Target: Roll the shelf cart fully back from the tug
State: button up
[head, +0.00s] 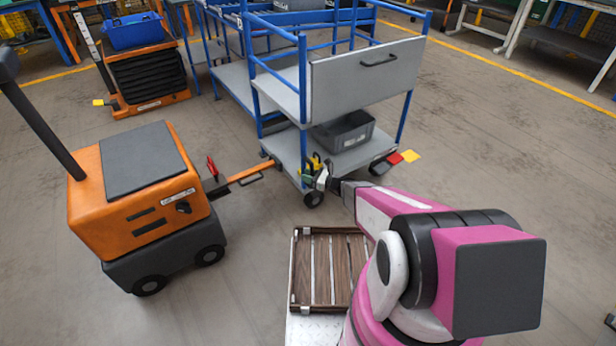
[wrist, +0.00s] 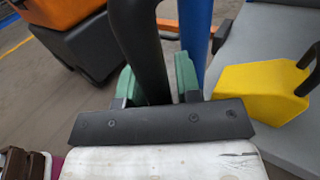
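The shelf cart (head: 380,75) stands in the middle of the head view, with a blue tube frame, grey shelves and a grey panel with a black handle. The orange tug (head: 135,190) is at its left. An orange drawbar (head: 250,173) spans between them; I cannot tell whether it is coupled. A red lever (head: 211,168) stands upright at the tug's hitch. My gripper (head: 318,178) is at the cart's near lower corner. In the wrist view my gripper's green fingers (wrist: 160,85) are apart, with a dark tube (wrist: 140,50) and a blue post (wrist: 195,35) close by. Any grip is unclear.
A grey bin (head: 345,132) sits on the cart's lower deck. A yellow piece (wrist: 262,90) with a dark handle is right of my fingers. A slatted wooden crate (head: 325,265) lies at front. Another blue rack (head: 230,80) stands behind.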

grip_shut()
jog(key=shift+w+d, duration=0.1)
jog(key=w+d, duration=0.5)
jog(key=d, duration=0.3)
jog(key=w+d, duration=0.6)
jog(key=d, duration=0.2)
jog(key=shift+d, duration=0.4)
jog(key=shift+w, duration=0.2)
jog(key=shift+o, duration=0.3)
grip_release()
jog(key=shift+d, duration=0.1)
jog(key=v, duration=1)
jog(key=shift+s+d, duration=0.2)
jog(key=shift+d, duration=0.15)
